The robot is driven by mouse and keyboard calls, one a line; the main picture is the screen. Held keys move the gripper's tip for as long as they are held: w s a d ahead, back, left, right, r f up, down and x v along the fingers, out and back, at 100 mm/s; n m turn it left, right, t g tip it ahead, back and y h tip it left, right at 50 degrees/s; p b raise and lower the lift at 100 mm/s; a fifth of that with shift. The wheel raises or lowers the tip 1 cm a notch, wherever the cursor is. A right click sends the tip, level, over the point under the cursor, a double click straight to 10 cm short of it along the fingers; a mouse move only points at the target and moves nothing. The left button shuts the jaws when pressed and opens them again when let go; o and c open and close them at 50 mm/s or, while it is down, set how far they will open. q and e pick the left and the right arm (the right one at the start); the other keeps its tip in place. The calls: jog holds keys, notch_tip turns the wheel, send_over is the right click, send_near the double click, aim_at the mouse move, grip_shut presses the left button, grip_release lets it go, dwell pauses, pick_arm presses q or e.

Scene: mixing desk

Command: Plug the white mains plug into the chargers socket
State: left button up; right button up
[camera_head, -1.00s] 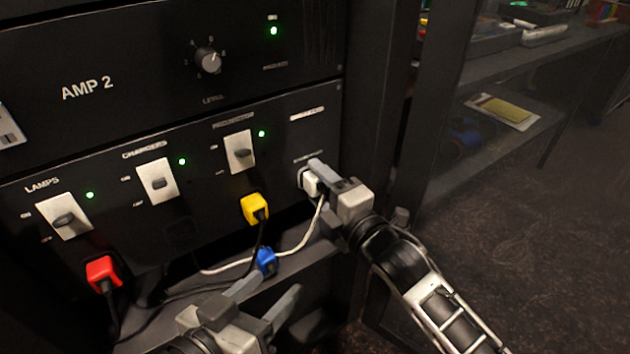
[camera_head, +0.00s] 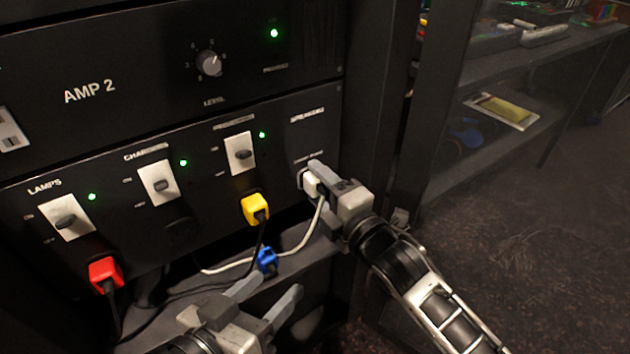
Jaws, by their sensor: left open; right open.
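The white mains plug (camera_head: 309,184) sits at the rightmost socket of the lower panel, with its white cable (camera_head: 302,242) hanging down and running left. My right gripper (camera_head: 320,177) is open, its fingers around the plug; whether they touch it I cannot tell. The chargers socket (camera_head: 180,231) is a dark, empty round outlet below the chargers switch (camera_head: 159,184). My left gripper (camera_head: 268,292) is open and empty, low in front of the ledge, just below a blue plug (camera_head: 266,261).
A red plug (camera_head: 105,273) is in the lamps socket and a yellow plug (camera_head: 255,208) is in the socket right of chargers. Their dark cables hang below. The ledge (camera_head: 315,262) under the panel carries cables. A dark rack post (camera_head: 370,130) stands at the right.

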aim_at(321, 188)
jog(key=shift+p, duration=0.35)
dwell(0.3)
grip_shut()
jog(key=shift+p+v, duration=1.1)
jog(key=shift+v, duration=0.7)
jog(key=shift+p+v, duration=0.6)
jog(key=shift+v, duration=0.65)
